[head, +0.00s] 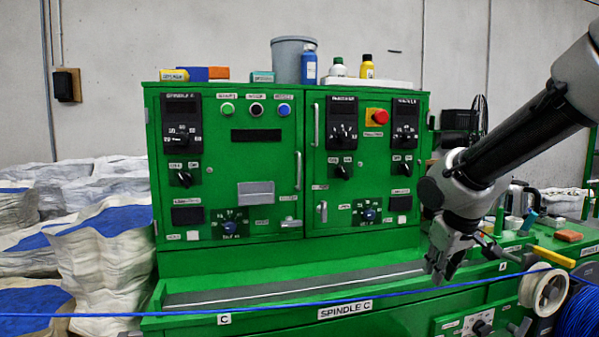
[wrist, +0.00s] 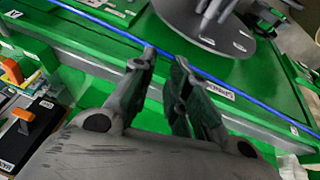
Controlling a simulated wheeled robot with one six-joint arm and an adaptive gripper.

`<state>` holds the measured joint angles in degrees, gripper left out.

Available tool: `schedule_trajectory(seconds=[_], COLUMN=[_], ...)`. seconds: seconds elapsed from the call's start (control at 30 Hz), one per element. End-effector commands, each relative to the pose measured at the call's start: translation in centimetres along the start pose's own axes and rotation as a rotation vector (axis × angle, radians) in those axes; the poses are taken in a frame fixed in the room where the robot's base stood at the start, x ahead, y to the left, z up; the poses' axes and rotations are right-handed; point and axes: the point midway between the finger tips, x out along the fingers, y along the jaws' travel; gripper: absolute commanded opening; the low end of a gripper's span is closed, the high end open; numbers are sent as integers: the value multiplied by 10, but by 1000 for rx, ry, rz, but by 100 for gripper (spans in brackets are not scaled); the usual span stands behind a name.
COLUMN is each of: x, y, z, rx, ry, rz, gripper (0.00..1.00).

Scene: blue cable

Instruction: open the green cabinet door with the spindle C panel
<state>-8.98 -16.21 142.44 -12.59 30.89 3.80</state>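The green cabinet (head: 240,150) stands in the middle of the head view with two doors side by side, both looking shut. The left door (head: 225,165) carries a black panel (head: 181,123) whose small top label appears to read "SPINDLE C". Its vertical metal handle (head: 298,170) is near its right edge. The right door (head: 330,195) has a handle (head: 316,125) near its left edge. My gripper (head: 438,272) hangs to the right of and below the doors, away from both handles. In the wrist view its two fingers (wrist: 165,58) are apart with nothing between them.
A blue cable (head: 250,306) runs across the front of the machine, past a ledge with a SPINDLE C plate (head: 345,309). Bottles and a grey bucket (head: 293,60) stand on the cabinet. Stacked sacks (head: 100,250) fill the left. Tools and a cable spool (head: 545,291) lie at right.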

Motion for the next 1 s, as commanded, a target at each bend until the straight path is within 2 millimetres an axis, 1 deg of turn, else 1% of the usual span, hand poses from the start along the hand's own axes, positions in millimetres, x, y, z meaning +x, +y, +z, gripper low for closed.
schedule_trajectory(seconds=[0.03, 0.07, 0.1, 0.17, 0.2, 0.27, 0.3, 0.37, 0.4, 0.5, 0.6, 0.63, 0.73, 0.87, 1.0], x=[16, 23, 31, 38, 38, 31, 21, 0, -18, -61, -88, -92, -100, -95, -88], y=[-6, -11, -20, -38, -53, -77, -93, -114, -125, -147, -159, -161, -166, -175, -188], z=[-30, -52, -82, -127, -155, -193, -214, -240, -253, -273, -279, -280, -285, -299, -319], rx=[-38, -60, -89, -130, -154, -183, -198, -213, -219, -228, -221, -217, -199, -194, -195], ry=[67, 124, 209, 345, 441, 584, 677, 809, 891, 1052, 1142, 1158, 1182, 1178, 1178], rz=[-1, -6, -19, -56, -92, -160, -211, -290, -343, -460, -543, -559, -591, -594, -592], gripper=[17, 17, 17, 17, 17, 17, 17, 17, 17, 17, 17, 17, 17, 17, 17])
